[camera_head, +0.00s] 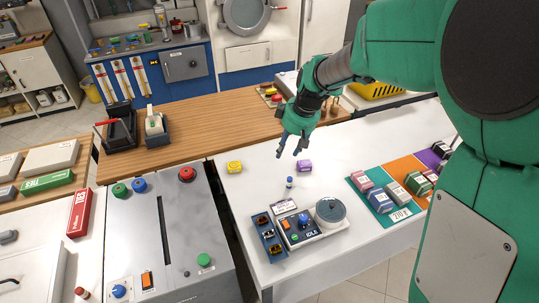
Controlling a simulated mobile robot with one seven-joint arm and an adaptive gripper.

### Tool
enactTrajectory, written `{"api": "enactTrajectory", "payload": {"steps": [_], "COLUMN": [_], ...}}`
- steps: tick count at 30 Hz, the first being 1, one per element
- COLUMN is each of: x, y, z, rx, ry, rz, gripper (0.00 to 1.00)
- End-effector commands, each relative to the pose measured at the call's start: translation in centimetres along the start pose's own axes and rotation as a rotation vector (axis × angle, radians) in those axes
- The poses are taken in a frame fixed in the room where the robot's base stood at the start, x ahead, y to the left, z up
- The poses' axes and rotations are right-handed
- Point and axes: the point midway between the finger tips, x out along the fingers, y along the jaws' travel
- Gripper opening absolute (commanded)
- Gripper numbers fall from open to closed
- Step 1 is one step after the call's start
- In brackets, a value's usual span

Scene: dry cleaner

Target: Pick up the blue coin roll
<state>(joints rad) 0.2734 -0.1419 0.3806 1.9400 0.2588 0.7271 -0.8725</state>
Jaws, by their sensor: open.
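A small upright cylinder with blue and pale bands (289,182) stands on the white counter, and it looks like the blue coin roll. It is small in this view, so its details are hard to make out. My gripper (289,151) is open and points down over the counter. It appears above and behind the roll in the picture, apart from it, with nothing between its fingers. The exact gap to the roll cannot be told from this one view.
A purple block (304,165) is close right of the roll, and a yellow block (235,167) is to the left. A device with a round grey dial (331,209) and a blue tray (267,236) stand in front. Coloured mats with small blocks (377,201) lie right.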

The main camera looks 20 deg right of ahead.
Motion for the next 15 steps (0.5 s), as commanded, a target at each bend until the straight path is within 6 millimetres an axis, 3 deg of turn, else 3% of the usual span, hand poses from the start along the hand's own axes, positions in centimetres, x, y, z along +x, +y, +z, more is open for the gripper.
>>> {"api": "enactTrajectory", "payload": {"steps": [1,9,15], "x": [1.8,10.4,15.4], "y": [1.3,7.2,10.2], "z": [0.0,0.8,1.9], "rx": [-0.008,-0.088,-0.132], "ry": [-0.007,-0.024,-0.029], "rz": [-0.009,-0.048,-0.067], "gripper": [0.42,0.42,0.42]}}
